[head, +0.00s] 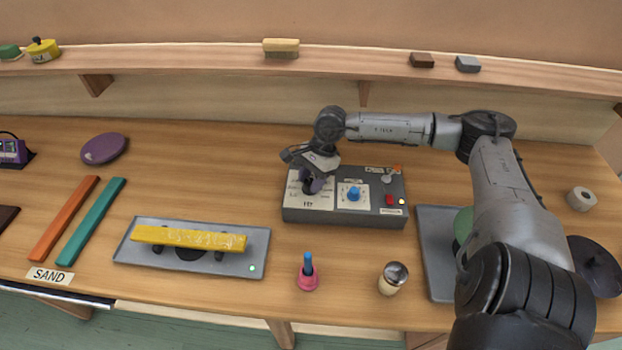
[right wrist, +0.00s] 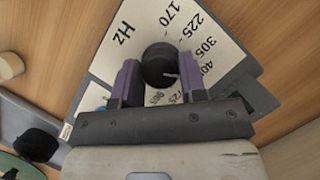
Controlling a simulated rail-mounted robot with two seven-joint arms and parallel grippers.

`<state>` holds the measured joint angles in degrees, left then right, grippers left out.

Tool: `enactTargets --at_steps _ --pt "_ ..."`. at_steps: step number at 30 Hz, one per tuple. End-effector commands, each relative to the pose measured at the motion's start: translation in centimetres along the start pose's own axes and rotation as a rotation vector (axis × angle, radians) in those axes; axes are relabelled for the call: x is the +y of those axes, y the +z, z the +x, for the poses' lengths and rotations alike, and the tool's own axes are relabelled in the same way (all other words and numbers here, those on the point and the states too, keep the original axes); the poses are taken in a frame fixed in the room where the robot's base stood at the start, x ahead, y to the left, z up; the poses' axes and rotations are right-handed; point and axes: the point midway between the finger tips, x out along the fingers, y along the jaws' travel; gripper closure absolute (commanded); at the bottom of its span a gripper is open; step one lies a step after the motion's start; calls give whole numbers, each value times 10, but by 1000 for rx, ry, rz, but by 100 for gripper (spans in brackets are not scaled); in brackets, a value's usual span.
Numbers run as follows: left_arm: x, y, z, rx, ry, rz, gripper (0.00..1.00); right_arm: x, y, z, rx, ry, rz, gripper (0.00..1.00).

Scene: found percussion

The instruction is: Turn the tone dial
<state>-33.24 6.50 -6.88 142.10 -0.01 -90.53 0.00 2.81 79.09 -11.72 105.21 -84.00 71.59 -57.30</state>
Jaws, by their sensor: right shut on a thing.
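The tone dial is a round black knob (right wrist: 158,64) with a white pointer mark, on a white panel (right wrist: 128,40) printed "Hz", with 170, 225 and 305 readable around it. The panel is on the left part of a grey box (head: 345,219) in the head view. My right gripper (head: 313,182) reaches down onto that panel and hides most of the knob there. In the right wrist view, its two purple fingers (right wrist: 160,80) are shut on the knob, one on each side. The pointer is toward the 305 side. My left gripper is not in view.
A blue knob (head: 353,193), a red button (head: 389,200) and a small lever (head: 387,179) are on the same box, close right of my gripper. A pink-based blue peg (head: 308,272) and a metal-topped cylinder (head: 393,278) stand in front. A shelf (head: 200,62) runs behind.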

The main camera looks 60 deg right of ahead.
Motion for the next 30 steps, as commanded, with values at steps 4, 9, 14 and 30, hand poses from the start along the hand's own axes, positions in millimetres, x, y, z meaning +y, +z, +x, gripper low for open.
enactTargets --at_steps 4,9,14,30 --pt "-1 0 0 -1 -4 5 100 0 1 -1 -1 -12 27 85" --pt "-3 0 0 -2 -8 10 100 0 1 -1 -2 -17 38 85" --pt "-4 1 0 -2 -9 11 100 0 1 -1 -2 -18 38 85" --pt "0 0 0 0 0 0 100 0 0 0 0 -17 39 37"
